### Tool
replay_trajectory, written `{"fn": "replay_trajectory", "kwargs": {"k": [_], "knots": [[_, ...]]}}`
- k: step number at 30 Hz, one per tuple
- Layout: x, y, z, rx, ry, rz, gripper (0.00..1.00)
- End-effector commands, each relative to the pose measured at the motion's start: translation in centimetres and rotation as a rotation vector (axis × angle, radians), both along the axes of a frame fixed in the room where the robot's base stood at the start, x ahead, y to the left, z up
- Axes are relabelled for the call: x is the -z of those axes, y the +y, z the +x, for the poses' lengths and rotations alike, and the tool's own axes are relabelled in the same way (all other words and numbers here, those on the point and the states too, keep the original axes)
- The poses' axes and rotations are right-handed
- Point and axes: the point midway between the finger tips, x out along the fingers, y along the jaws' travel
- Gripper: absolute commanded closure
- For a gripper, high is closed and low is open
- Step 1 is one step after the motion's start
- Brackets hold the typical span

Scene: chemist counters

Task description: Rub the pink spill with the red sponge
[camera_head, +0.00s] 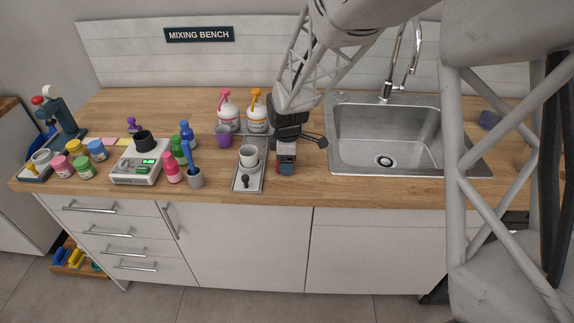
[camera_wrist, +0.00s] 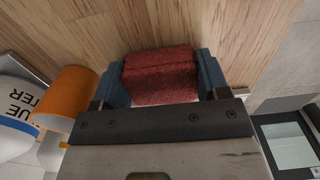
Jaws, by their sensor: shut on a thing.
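My gripper (camera_head: 286,170) points down over the wooden counter, between the small tray with the white cup and the sink. In the wrist view its two blue fingers (camera_wrist: 160,68) are shut on the red sponge (camera_wrist: 160,76), one finger on each side. In the head view the sponge is mostly hidden by the gripper. Bare wood shows beyond the sponge in the wrist view; I cannot tell whether the sponge touches it. I see no pink spill in either view.
A tray (camera_head: 237,184) with a white cup (camera_head: 248,155) stands just left of my gripper. The sink (camera_head: 384,140) is to the right. Pump bottles (camera_head: 257,117) stand behind. A purple cup (camera_head: 222,137) and a white device (camera_head: 136,170) are farther left.

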Motion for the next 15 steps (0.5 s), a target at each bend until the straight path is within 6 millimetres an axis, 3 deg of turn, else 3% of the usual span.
{"fn": "replay_trajectory", "kwargs": {"k": [15], "knots": [[-5.1, 0.0, 0.4, 0.000, -0.004, 0.001, 0.57]]}}
